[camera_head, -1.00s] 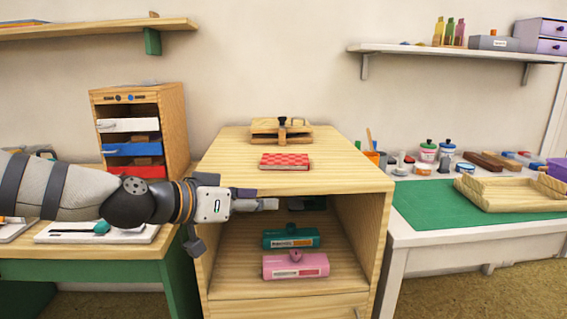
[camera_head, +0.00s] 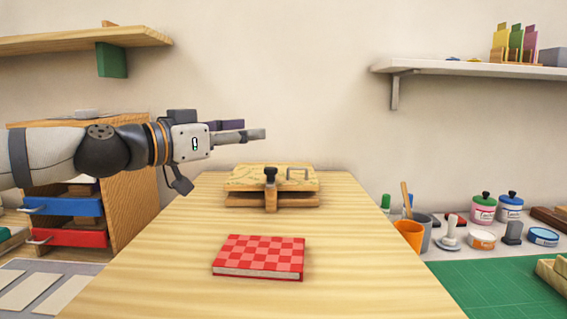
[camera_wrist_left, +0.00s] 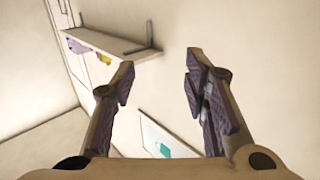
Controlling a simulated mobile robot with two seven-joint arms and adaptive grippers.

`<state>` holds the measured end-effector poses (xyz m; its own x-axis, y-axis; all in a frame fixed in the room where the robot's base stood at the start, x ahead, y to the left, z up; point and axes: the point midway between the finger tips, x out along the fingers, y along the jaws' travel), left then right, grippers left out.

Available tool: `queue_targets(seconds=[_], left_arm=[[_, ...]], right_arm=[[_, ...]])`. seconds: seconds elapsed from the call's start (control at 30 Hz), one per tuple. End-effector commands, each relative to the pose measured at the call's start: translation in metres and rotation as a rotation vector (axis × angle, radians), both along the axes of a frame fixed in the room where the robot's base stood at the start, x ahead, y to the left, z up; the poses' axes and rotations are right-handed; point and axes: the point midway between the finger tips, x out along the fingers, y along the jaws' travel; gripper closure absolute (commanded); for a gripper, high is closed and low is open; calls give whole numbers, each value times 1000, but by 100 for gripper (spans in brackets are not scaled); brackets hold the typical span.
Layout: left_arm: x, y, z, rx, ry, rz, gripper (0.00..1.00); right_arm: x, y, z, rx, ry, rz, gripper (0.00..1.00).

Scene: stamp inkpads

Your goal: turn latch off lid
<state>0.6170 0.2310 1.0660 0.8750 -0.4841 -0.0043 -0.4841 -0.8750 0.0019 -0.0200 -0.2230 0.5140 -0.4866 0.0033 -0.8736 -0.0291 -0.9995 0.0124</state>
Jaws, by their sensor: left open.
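A wooden box with a flat lid (camera_head: 245,178) sits at the back of the wooden cabinet top. A dark-knobbed latch (camera_head: 270,176) stands at the middle of its front edge, in front of a wooden upright piece. My right gripper is not seen.
A red checkered book (camera_head: 260,256) lies in front of the box on the cabinet top (camera_head: 160,270). A drawer unit (camera_head: 130,200) stands at left. Cups and jars (camera_head: 410,234) stand at right beside a green mat (camera_head: 505,285). Wall shelves hang on both sides.

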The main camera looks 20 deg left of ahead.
Motion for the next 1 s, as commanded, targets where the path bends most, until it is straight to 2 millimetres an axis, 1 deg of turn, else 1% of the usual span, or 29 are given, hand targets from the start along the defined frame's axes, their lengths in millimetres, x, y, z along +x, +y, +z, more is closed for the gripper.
queue_targets(seconds=[0.07, 0.17, 0.2, 0.33, 0.4, 0.5, 0.6, 0.77, 1.0], left_arm=[[0, 0, -13, -2, 7, -1, 59], [1, 0, -40, -4, 12, 0, 59], [1, 0, -53, -4, 14, 0, 59], [1, 1, -92, -4, 14, 1, 59], [18, -11, -87, 3, 7, -2, 59], [39, -22, -85, 3, 6, -1, 59], [54, -30, -82, 1, 4, 0, 59], [65, -36, -80, 0, 2, 0, 59], [65, -37, -80, 0, 1, 0, 59]], right_arm=[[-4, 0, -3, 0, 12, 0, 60], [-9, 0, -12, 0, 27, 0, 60], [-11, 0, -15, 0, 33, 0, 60], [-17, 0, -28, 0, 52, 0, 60], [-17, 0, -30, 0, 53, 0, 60], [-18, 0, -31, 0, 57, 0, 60], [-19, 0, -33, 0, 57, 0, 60], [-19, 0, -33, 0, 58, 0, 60], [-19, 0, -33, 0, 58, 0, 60]])
